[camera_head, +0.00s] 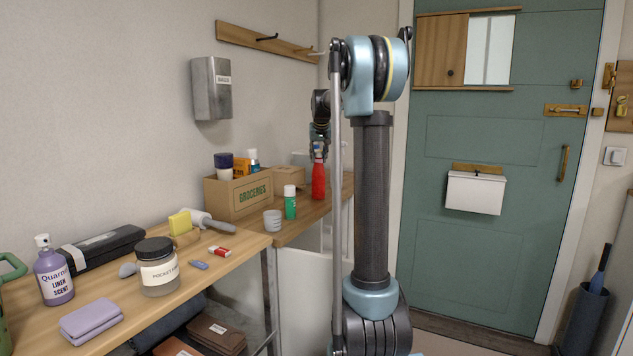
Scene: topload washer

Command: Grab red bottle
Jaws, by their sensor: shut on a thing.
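The red bottle (318,180) stands upright at the far end of the wooden counter, to the right of the cardboard groceries box. My gripper (318,148) is at the bottle's top, coming down from above, and is shut on it. The fingers are small and dark in this view, so the exact grip is hard to make out. I cannot tell whether the bottle's base touches the counter. My arm rises in front, just right of the bottle.
A groceries box (224,197), a green spray can (290,203) and a grey cup (272,220) stand left of the bottle. A smaller carton (288,178) is behind. The nearer counter holds a purple bottle (54,275) and a jar (157,268). A green door (480,130) is at right.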

